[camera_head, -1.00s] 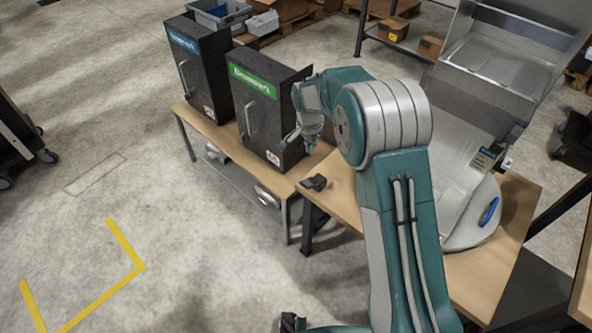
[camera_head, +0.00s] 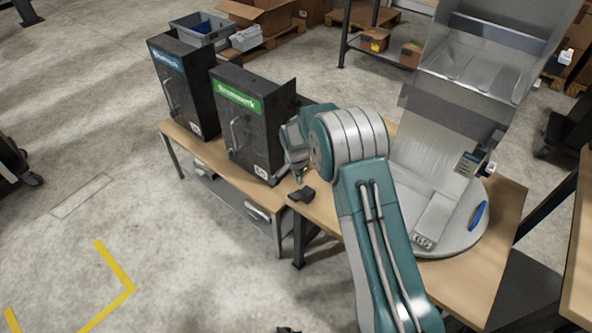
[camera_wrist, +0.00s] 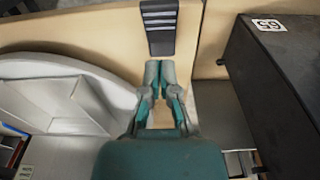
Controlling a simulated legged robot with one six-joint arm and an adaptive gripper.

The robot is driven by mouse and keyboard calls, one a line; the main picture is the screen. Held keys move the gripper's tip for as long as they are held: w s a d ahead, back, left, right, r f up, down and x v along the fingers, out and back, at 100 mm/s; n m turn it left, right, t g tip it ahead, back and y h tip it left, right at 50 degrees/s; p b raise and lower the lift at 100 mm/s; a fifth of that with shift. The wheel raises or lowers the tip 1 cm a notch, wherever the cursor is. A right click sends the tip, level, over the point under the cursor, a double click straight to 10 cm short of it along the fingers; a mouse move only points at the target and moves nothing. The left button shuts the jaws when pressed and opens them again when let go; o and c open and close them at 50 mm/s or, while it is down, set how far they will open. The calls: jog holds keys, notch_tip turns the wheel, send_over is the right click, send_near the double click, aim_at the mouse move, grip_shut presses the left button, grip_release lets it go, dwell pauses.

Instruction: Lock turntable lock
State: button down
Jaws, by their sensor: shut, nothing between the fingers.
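The turntable lock appears to be the small black piece (camera_head: 301,194) on the near left edge of the wooden table. In the wrist view it is a black ribbed lever (camera_wrist: 158,27) just ahead of the fingertips. My gripper (camera_head: 298,179) is just above and beside it; in the wrist view my gripper (camera_wrist: 160,66) is shut and empty, with its tips close to the lever's near end. Whether they touch it I cannot tell. The round grey turntable (camera_head: 462,240) carries a tall metal dispenser and has a blue handle (camera_head: 479,215) on its rim.
Two black dispenser boxes, one with a green label (camera_head: 240,97) and one with a blue label (camera_head: 167,60), stand on the adjoining bench. In the wrist view a black box (camera_wrist: 275,75) is close at the right and the turntable rim (camera_wrist: 75,68) at the left.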

aim_at(293, 197)
jog(key=f, duration=0.2)
jog(key=s+f, duration=0.1)
jog(key=f, duration=0.1)
jog(key=shift+a, duration=0.2)
jog(key=shift+s+a+f, duration=0.15)
jog(key=shift+a+f, duration=0.25)
jog(key=shift+f, duration=0.1)
jog(key=shift+d, duration=0.15)
jog(key=shift+s+a+f, duration=0.4)
jog(key=shift+s+f, duration=0.1)
jog(key=shift+f, duration=0.1)
jog(key=shift+s+a+f, duration=0.15)
jog(key=shift+f, duration=0.25)
jog(key=shift+s+a+f, duration=0.15)
jog(key=shift+f, duration=0.25)
jog(key=shift+r, duration=0.1)
